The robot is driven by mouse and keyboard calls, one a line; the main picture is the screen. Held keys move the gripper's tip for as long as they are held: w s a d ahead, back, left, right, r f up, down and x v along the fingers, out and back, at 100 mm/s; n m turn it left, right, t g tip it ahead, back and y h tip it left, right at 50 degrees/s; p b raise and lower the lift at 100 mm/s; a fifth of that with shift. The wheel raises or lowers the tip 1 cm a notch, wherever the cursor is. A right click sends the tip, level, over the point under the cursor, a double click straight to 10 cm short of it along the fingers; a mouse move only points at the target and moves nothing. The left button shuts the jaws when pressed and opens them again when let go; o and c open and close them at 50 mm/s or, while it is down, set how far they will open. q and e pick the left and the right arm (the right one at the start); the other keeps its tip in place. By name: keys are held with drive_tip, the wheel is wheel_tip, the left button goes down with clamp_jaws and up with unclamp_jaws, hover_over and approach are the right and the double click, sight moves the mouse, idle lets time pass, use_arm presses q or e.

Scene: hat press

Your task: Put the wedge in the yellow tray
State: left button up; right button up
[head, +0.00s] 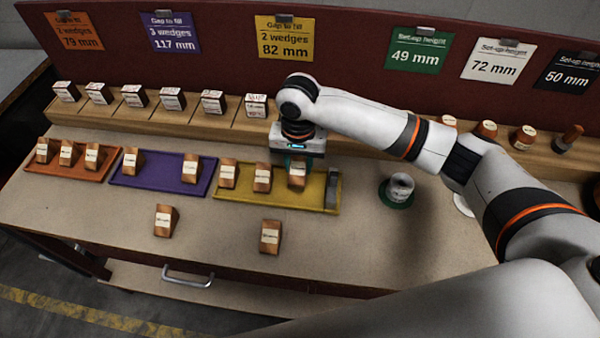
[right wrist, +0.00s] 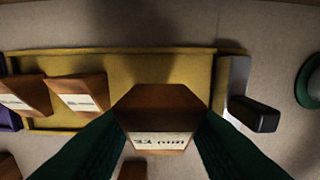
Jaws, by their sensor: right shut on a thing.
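My right gripper (head: 297,164) is shut on a brown wooden wedge (head: 297,178) with a white label. In the right wrist view this wedge (right wrist: 156,112) sits between the green fingers, its label reading about "33 mm". It is over the right part of the yellow tray (head: 314,200); whether it touches the tray floor I cannot tell. Two other wedges stand in the tray's left part, one at the left end (head: 228,176) and one further right (head: 262,178), apart from the held one. My left gripper is not in view.
A grey end block (head: 332,190) closes the yellow tray's right end. The purple tray (head: 160,180) and orange tray (head: 75,168) hold wedges. Two loose wedges (head: 165,220) (head: 270,237) stand in front. A white roll on a green disc (head: 398,190) is to the right.

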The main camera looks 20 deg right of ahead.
sight(300, 175)
drive_tip(key=f, duration=0.2)
drive_tip(key=shift+d+f, duration=0.2)
drive_tip(key=shift+f, duration=0.2)
wheel_tip(300, 175, down, 2)
drive_tip(key=shift+w+f, duration=0.15)
drive_tip(key=shift+f, duration=0.1)
drive_tip(key=o, duration=0.5)
drive_tip(key=shift+d+f, duration=0.1)
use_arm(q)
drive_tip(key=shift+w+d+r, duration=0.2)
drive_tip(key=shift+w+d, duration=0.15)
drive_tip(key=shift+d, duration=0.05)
use_arm(e)
drive_tip(key=o, duration=0.5)
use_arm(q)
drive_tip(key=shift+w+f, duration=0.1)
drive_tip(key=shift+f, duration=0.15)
use_arm(e)
wheel_tip(300, 175, up, 12)
drive_tip(key=shift+r, duration=0.15)
